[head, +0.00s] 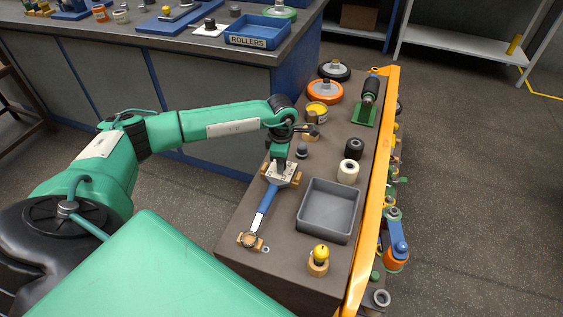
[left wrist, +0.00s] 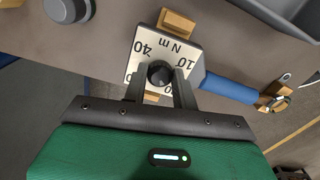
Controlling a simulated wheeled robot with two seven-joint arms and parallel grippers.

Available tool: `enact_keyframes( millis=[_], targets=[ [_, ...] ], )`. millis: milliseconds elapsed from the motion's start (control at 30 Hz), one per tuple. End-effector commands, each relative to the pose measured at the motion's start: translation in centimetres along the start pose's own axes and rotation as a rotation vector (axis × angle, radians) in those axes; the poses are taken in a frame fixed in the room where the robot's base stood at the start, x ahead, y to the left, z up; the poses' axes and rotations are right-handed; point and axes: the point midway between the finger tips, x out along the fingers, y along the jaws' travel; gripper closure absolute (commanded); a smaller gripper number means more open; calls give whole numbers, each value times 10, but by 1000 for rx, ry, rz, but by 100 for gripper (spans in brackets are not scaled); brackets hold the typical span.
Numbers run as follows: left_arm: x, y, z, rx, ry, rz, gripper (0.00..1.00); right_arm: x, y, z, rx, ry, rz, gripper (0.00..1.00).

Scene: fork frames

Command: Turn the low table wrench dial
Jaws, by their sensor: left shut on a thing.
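The wrench lies on the low table (head: 235,215) with its blue handle (head: 265,208) toward the front and its head on wooden blocks. Its square dial plate (head: 290,172), marked with numbers and "N m", also shows in the left wrist view (left wrist: 140,60). A round black knob (left wrist: 160,70) stands at the middle of the plate. My left gripper (head: 281,164) comes down over the plate. In the left wrist view its two fingers (left wrist: 160,84) are on either side of the knob and shut on it. Part of the plate is hidden behind the fingers. My right gripper is not in view.
A grey tray (head: 328,236) stands right of the wrench. A yellow-topped knob (head: 320,256) on a wooden block stands in front of the tray. A grey knob (head: 302,150), a white roller (head: 348,172) and a black roller (head: 354,148) stand behind. An orange rail (head: 374,200) runs along the right edge.

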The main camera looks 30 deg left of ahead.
Motion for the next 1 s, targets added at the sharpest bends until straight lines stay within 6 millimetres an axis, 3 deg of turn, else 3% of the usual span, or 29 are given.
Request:
enact_keyframes(
  millis=[333, 367, 467, 800, 1000],
  targets=[
    [0, 0, 0, 2, 0, 0, 95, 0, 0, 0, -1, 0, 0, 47],
    [0, 0, 0, 2, 0, 0, 70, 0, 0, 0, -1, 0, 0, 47],
    [0, 0, 0, 2, 0, 0, 51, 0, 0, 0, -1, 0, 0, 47],
    [-3, 0, 0, 1, -1, 1, 50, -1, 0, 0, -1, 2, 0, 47],
    [-32, 1, 0, 1, -2, 3, 50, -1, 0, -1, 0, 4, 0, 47]
  ],
)
